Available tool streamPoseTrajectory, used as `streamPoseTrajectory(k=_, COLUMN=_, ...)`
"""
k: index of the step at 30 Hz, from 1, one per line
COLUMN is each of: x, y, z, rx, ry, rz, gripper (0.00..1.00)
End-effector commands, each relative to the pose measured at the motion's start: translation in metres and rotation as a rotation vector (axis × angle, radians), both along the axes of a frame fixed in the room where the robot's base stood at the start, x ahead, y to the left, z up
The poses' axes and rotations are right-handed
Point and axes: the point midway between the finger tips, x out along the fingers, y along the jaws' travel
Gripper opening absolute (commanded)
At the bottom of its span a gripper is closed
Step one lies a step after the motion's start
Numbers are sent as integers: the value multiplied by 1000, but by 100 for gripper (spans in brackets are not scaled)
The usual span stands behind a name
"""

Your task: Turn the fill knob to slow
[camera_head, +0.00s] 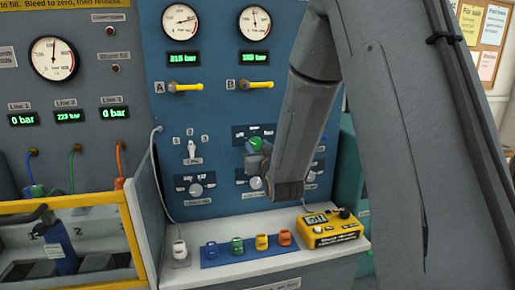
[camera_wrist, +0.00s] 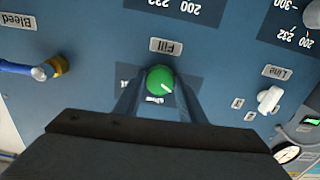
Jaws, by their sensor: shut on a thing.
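The fill knob (camera_wrist: 160,80) is a round green knob on the blue panel, under a "Fill" label (camera_wrist: 166,46) in the wrist view. Its white pointer mark aims toward the lower right of that view. My gripper (camera_wrist: 159,84) has a finger on each side of the knob and is shut on it. In the head view the green knob (camera_head: 256,144) shows just left of my forearm, which covers part of its dial plate. Small position labels sit around the knob, partly hidden by the fingers and too small to read surely.
Below the panel, a shelf holds several coloured fittings on a blue mat (camera_head: 222,257) and a yellow meter (camera_head: 331,228).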

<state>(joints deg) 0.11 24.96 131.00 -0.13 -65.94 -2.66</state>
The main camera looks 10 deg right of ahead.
Motion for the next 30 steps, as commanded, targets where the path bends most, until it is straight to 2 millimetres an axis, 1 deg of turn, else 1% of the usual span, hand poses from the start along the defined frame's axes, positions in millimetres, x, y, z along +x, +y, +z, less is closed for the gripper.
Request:
streamPoseTrajectory(k=5, x=0, y=0, z=0, rx=65, ry=-2, rz=0, gripper=14)
streamPoseTrajectory(k=11, x=1, y=0, z=-1, rx=207, ry=-3, rz=0, gripper=14)
streamPoseTrajectory(k=30, x=0, y=0, z=-1, rx=787, ry=-2, rz=0, gripper=14)
